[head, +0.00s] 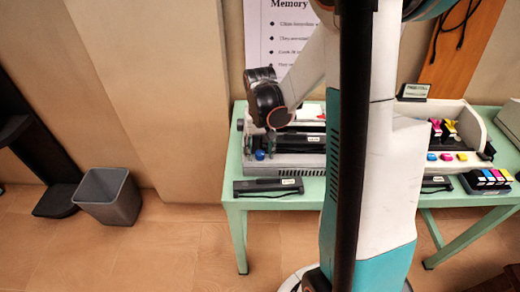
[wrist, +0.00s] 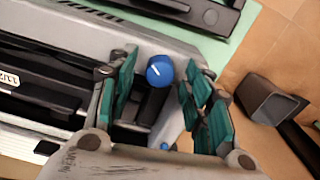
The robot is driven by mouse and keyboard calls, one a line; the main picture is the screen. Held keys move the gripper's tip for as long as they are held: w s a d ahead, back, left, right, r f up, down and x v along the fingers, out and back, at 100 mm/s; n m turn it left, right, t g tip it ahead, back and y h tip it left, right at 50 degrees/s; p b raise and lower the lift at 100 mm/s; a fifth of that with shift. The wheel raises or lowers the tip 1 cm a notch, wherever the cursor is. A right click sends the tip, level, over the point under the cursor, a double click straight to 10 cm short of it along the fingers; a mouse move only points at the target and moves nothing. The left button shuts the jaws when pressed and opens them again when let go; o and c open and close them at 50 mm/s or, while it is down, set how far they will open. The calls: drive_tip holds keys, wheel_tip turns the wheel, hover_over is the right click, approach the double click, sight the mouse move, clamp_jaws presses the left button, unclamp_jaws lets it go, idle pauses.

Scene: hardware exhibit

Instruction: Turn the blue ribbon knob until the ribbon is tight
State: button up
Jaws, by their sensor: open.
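The blue ribbon knob (wrist: 159,71) is a round blue dial with a white mark, on the grey end of a printer (wrist: 95,35). In the wrist view it lies between my open fingertips (wrist: 163,77), with a gap visible on each side. In the head view the knob (head: 260,155) sits at the printer's front left corner on the green table, just below my gripper (head: 268,135). The ribbon's tightness cannot be made out.
A black bar-shaped unit (head: 268,187) lies at the green table's (head: 234,205) front edge. Another printer with coloured cartridges (head: 448,130) stands to the right. A grey bin (head: 108,196) stands on the floor at left. A poster (head: 275,40) hangs behind.

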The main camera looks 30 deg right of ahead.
sight(260, 153)
wheel_tip(260, 153, up, 12)
idle(0.5)
drive_tip(key=shift+f, duration=0.1)
